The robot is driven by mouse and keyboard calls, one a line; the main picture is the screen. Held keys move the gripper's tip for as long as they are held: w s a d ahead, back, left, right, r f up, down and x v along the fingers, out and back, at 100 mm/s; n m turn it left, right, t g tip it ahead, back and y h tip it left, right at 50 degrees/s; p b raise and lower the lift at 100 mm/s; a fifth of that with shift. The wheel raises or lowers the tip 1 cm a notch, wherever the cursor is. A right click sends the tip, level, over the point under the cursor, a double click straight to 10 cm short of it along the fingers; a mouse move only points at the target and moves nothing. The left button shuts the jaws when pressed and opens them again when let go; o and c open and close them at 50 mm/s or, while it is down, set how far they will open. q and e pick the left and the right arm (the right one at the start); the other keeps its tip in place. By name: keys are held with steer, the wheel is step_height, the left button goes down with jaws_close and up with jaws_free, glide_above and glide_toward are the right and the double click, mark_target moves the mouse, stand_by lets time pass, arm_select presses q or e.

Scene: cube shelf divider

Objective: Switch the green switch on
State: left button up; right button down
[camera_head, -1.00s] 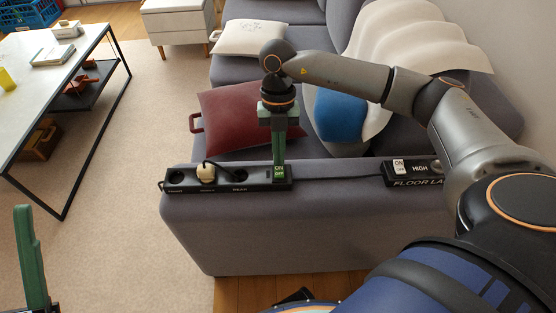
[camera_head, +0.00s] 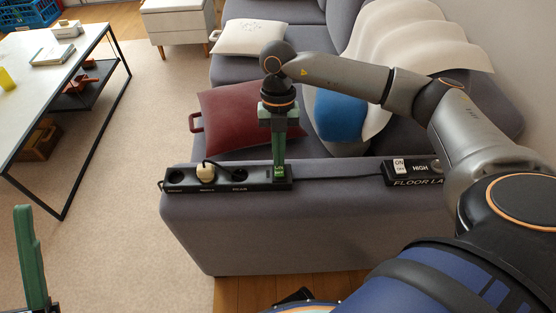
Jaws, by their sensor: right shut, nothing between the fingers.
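A black power strip (camera_head: 217,187) lies on the grey sofa's armrest. The green switch (camera_head: 280,171) is at its right end, small and partly hidden by my fingertips. My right gripper (camera_head: 279,162) points down, shut and empty, with its green fingertips at the switch; they look to be touching it, but a small gap cannot be ruled out. The switch's on or off position is too small to tell. Part of my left gripper (camera_head: 30,255), a green finger, shows at the lower left edge, far from the strip.
A beige plug (camera_head: 206,173) sits in the strip. A black floor lamp switch box (camera_head: 411,171) lies to the right on the armrest (camera_head: 300,222). A red cushion (camera_head: 236,121) is behind the strip. A low table (camera_head: 55,75) stands at left, with open carpet between.

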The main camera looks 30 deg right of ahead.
steer(key=shift+s+f, duration=0.1)
steer(key=shift+f, duration=0.05)
steer(key=s+p+v, duration=0.1)
steer(key=p+v, duration=0.4)
steer(key=v, duration=0.1)
steer(key=shift+a, duration=0.35)
steer(key=p+v, duration=0.2)
steer(key=v, duration=1)
steer(key=shift+r+p, duration=0.35)
steer(key=shift+r, duration=0.05)
steer(key=shift+s+f, duration=0.1)
